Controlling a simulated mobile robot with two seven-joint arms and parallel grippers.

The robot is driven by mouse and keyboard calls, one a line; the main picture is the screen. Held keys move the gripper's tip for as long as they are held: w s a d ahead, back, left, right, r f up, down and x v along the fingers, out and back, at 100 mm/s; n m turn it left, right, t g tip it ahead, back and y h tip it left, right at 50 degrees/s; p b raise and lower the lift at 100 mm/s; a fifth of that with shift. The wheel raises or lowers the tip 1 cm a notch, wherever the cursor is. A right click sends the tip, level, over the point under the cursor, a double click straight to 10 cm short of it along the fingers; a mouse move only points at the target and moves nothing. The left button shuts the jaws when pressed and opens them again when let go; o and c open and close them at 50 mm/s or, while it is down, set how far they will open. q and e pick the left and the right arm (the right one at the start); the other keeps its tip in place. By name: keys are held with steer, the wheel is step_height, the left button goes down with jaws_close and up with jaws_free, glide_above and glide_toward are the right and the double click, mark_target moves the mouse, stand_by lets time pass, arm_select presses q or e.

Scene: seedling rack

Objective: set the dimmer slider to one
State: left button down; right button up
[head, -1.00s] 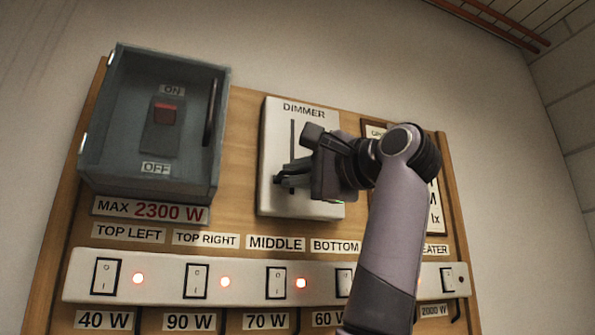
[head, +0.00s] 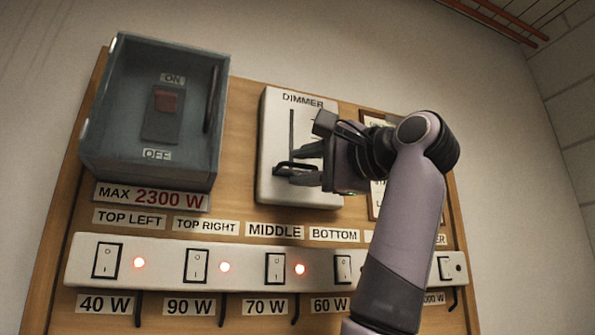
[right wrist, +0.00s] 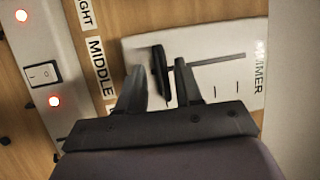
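The white dimmer plate (head: 270,125) is on the wooden board, with a slot and tick marks. Its dark slider (head: 284,168) is low in the slot; the right wrist view shows the slider (right wrist: 160,72) at the slot end away from the DIMMER label. My right gripper (head: 306,165) is in front of the plate. Its fingers (right wrist: 159,88) are apart, one on each side of the slider, with visible gaps. The gripper covers part of the plate and its scale, so the numbers cannot be read. My left gripper is not in view.
A grey switch box (head: 100,120) with a red ON/OFF switch stands out at the left. A white strip (head: 165,262) of rocker switches with lit red lamps runs below. A framed notice (head: 375,205) is partly behind my right arm. The wall above is bare.

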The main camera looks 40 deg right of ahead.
steer(key=b+v, duration=0.1)
steer(key=v, duration=0.4)
steer(key=shift+d, duration=0.1)
stand_by(0.5)
